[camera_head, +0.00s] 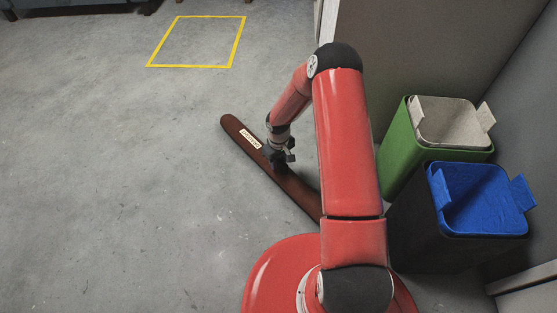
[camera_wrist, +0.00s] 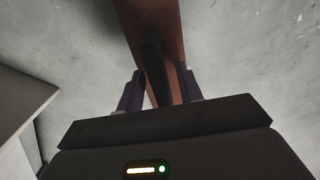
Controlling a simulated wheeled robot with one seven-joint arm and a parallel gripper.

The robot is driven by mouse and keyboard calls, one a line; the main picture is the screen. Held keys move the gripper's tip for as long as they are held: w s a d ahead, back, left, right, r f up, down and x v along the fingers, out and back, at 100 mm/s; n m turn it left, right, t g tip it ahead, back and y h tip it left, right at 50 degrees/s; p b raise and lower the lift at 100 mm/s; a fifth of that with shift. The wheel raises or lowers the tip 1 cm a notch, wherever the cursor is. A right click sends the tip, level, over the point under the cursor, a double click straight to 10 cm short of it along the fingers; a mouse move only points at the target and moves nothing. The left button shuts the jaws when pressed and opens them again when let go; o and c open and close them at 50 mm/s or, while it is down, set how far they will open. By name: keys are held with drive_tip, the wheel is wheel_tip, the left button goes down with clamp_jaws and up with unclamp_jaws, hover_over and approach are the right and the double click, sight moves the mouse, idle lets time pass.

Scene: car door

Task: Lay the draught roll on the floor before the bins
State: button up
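The draught roll (camera_head: 298,193) is a long dark brown roll with a pale label near its far end. In the head view it lies slantwise at floor level, to the left of the bins; its near end is hidden behind my arm. My gripper (camera_head: 278,160) points down at the roll near the label. In the wrist view the roll (camera_wrist: 150,25) runs between the two fingers of my gripper (camera_wrist: 160,85), one on each side. I cannot tell whether they press on it. The green bin (camera_head: 400,150) and the black bin with a blue lid (camera_head: 420,235) stand at the right.
A yellow taped square (camera_head: 190,67) marks empty floor at the back left. A grey wall (camera_head: 400,50) stands behind the bins. The left of the floor is clear. In the wrist view a pale edged panel (camera_wrist: 20,100) shows at the left.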

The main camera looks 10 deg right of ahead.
drive_tip(key=s+d+r+m+t+h+p, duration=0.1)
drive_tip(key=s+r, duration=0.2)
drive_tip(key=r, duration=0.9)
drive_tip(key=s+r+p, duration=0.1)
drive_tip(key=s+r, duration=0.1)
drive_tip(key=r, duration=1)
drive_tip(key=s+d+r+m+t+h+p, duration=0.1)
drive_tip(key=s+r, duration=0.2)
drive_tip(key=r, duration=0.9)
drive_tip(key=s+a+r+m+t+y, duration=0.1)
drive_tip(key=s+r, duration=0.4)
drive_tip(key=s, duration=0.5)
drive_tip(key=s+a+r+m+t+y, duration=0.1)
drive_tip(key=s+r+m+t, duration=0.1)
drive_tip(key=s+r, duration=0.4)
drive_tip(key=s, duration=0.5)
drive_tip(key=shift+t, duration=0.3)
drive_tip(key=shift+r, duration=0.1)
